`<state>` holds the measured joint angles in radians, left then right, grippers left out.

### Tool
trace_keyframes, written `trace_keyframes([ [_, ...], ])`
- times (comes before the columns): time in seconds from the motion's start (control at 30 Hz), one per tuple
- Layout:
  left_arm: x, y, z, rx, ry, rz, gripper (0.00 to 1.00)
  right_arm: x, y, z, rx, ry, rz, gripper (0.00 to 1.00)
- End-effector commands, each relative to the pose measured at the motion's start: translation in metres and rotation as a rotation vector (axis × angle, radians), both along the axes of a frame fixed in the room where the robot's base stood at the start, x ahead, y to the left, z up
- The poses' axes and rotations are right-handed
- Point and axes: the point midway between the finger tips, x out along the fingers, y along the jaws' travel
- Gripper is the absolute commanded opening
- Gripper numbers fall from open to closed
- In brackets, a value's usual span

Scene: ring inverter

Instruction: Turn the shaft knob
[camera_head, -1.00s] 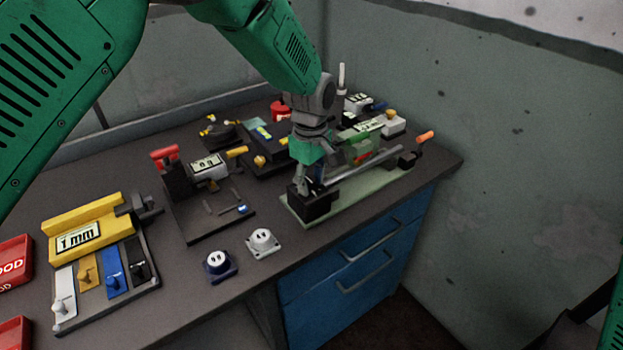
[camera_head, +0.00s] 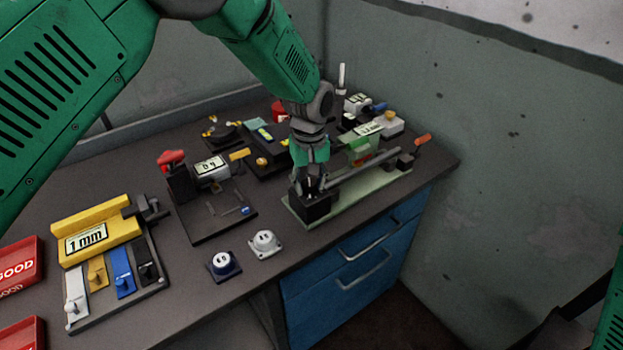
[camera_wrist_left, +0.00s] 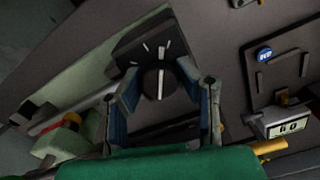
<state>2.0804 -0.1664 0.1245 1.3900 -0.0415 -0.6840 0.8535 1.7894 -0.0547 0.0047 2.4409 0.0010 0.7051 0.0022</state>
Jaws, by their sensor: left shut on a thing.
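The shaft knob (camera_wrist_left: 160,84) is a round black knob with a white line. It sits on a black block at the end of a long pale green fixture (camera_head: 352,203). In the left wrist view its line points roughly straight up and down the picture, with white marks on the block (camera_wrist_left: 140,47) beyond it. My left gripper (camera_head: 310,185) reaches down to the block (camera_head: 316,209) from above. In the left wrist view its two fingers (camera_wrist_left: 160,88) stand on either side of the knob, shut on it. In the head view the gripper mostly hides the knob.
A grey shaft (camera_head: 365,165) runs along the fixture towards an orange handle (camera_head: 422,139). Left of it stand a scale device (camera_head: 210,168), two sockets (camera_head: 265,243) and a yellow gauge (camera_head: 97,232). Red trays (camera_head: 18,265) lie at the far left. Blue drawers (camera_head: 345,262) are below.

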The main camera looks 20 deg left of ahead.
Motion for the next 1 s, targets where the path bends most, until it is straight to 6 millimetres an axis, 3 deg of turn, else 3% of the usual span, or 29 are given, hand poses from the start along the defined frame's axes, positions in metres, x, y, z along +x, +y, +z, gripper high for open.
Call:
trace_keyframes([
  [0.4, 0.0067, 0.0021, 0.0043, 0.004, -0.018, -0.205, 0.02, -0.0001, -0.0001, 0.0088, 0.000, 0.000, 0.000, 0.40],
  [0.97, 0.0067, 0.0004, 0.0044, 0.003, -0.019, -0.239, 0.02, 0.0000, -0.0001, 0.0095, 0.000, 0.000, 0.000, 0.40],
  [1.0, 0.0066, 0.0004, 0.0044, 0.004, -0.018, -0.239, 0.38, 0.0000, -0.0001, 0.0095, 0.000, 0.000, 0.000, 0.40],
])
